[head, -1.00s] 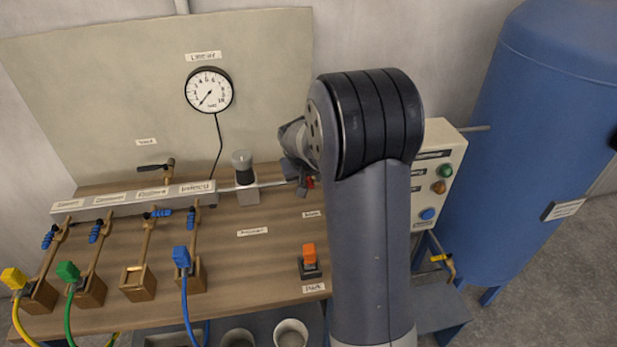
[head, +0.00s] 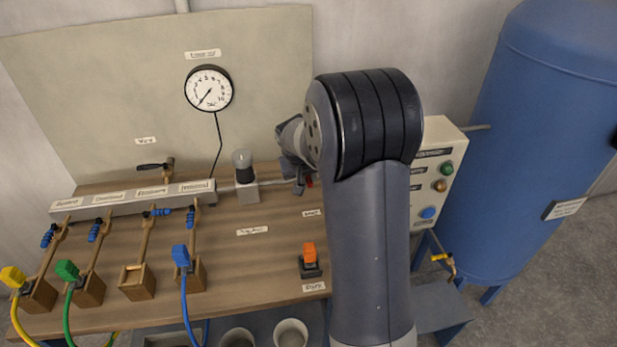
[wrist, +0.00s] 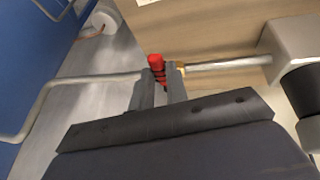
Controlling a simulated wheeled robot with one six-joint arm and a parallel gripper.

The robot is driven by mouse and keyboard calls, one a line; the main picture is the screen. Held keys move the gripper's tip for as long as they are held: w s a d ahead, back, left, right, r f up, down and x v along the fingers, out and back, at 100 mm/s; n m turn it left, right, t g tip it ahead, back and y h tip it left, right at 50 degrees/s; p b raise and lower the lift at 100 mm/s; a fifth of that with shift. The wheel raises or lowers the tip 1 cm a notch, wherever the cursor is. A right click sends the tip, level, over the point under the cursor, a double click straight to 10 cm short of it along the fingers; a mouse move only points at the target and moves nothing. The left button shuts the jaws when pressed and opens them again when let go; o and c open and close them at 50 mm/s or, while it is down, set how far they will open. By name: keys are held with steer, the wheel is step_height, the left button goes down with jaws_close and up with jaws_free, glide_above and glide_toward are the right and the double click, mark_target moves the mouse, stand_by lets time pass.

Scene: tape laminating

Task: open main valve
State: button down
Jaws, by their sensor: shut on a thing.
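The main valve's red handle (wrist: 156,64) shows in the wrist view between the two fingers of my gripper (wrist: 164,84). The gripper is shut on it. The handle sits on a metal pipe (wrist: 225,64), beside a brass fitting. In the head view a small bit of red (head: 309,181) shows at my gripper (head: 300,183), at the right end of the pipe that runs from the grey regulator (head: 246,178). My arm hides most of the valve there, and the handle's exact turn cannot be told.
A pressure gauge (head: 209,88) hangs on the back panel, its needle toward the lower left. A control box (head: 438,180) and a blue tank (head: 545,140) stand at right. An orange switch (head: 309,253) and several hose valves on the manifold (head: 130,202) occupy the bench.

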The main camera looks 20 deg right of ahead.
steer(key=m+b, duration=0.1)
steer(key=a+m+b, duration=0.1)
steer(key=shift+w+a+f+m+g+h+b, duration=0.15)
steer(key=shift+w+m+g+h+b, duration=0.15)
steer(key=shift+w+m+g+h, duration=0.1)
steer(key=shift+w+a+r+m+g+h+p, duration=0.15)
steer(key=shift+w+a+m+g, duration=0.35)
steer(key=shift+m, duration=0.95)
steer(key=shift+w+a+m+g+h+p, duration=0.1)
steer(key=shift+w+a+m+g+h, duration=0.15)
steer(key=shift+w+m+g, duration=0.85)
steer(key=shift+a+r+m+g+h+p, duration=0.15)
steer(key=shift+a+m, duration=0.25)
steer(key=shift+m, duration=1.45)
steer(key=shift+f, duration=0.15)
steer(key=c, duration=1.4)
jaws_free()
